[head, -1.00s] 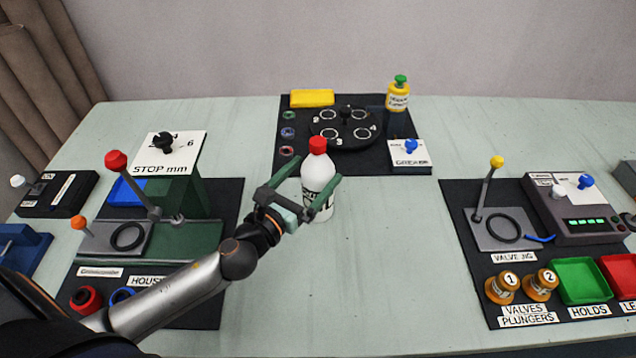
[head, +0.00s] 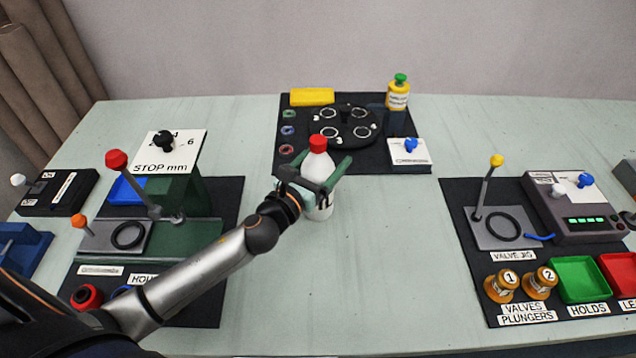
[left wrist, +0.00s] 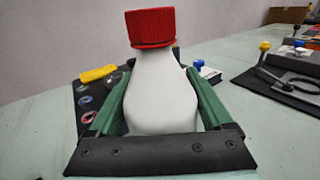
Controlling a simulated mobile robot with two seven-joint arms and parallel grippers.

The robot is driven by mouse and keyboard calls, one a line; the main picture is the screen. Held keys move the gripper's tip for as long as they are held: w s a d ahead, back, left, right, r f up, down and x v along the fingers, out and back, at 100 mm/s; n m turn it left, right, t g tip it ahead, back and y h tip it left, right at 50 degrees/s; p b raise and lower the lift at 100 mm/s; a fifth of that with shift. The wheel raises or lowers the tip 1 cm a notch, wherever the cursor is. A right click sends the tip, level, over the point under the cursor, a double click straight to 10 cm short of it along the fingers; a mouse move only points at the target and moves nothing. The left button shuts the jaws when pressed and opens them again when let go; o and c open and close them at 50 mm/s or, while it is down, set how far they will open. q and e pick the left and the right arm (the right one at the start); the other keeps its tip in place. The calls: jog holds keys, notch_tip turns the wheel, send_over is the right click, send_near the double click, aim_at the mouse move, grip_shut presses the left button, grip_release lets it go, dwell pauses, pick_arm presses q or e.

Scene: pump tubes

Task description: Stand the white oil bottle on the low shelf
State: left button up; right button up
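The white oil bottle (head: 319,162) with a red cap stands upright on the pale table, in front of the back black mat. My left gripper (head: 328,160) is around it, with one green finger on each side. In the left wrist view the bottle (left wrist: 160,95) fills the middle between the spread fingers. A gap shows beside its upper part; its lower body is hidden behind the gripper's dark crossbar. I cannot clearly make out a low shelf. My right gripper is not in view.
Behind the bottle are a black turntable (head: 345,132), a yellow block (head: 312,96), a yellow bottle with a green cap (head: 398,94) and a white plate with a blue knob (head: 408,153). A lever station (head: 150,240) is on the left. The table's middle front is clear.

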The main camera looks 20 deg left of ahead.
pick_arm(q)
grip_shut()
jog(key=shift+r, duration=0.1)
dwell(0.4)
jog(key=shift+a+r, duration=0.1)
jog(key=shift+r, duration=0.1)
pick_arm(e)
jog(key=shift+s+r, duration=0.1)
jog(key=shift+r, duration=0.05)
